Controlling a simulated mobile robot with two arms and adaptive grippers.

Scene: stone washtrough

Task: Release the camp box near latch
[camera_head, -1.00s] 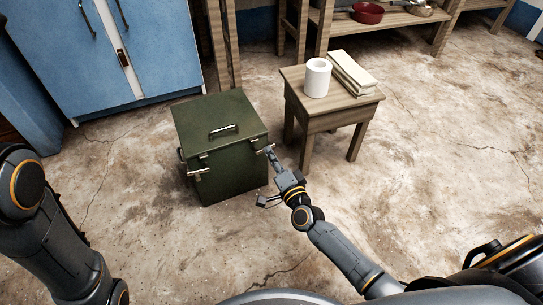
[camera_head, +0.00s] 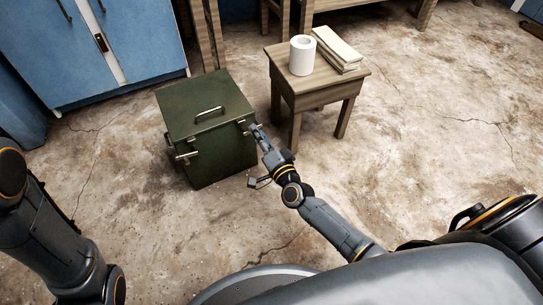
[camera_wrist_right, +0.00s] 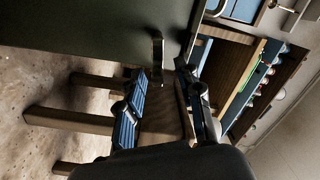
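The dark green camp box (camera_head: 205,110) stands on the floor, its lid shut and a metal handle on top. One metal latch (camera_head: 186,156) sticks out at the left of its front. The other latch, at the right front corner, is partly hidden by my right gripper (camera_head: 258,135). In the right wrist view, this latch (camera_wrist_right: 157,58) stands between the two fingertips of my right gripper (camera_wrist_right: 160,80). The fingers are apart, with gaps showing beside the latch. My left arm shows at the left, but its gripper is not in view.
A blue cabinet (camera_head: 110,50) is behind left. Floor in front and at right is clear.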

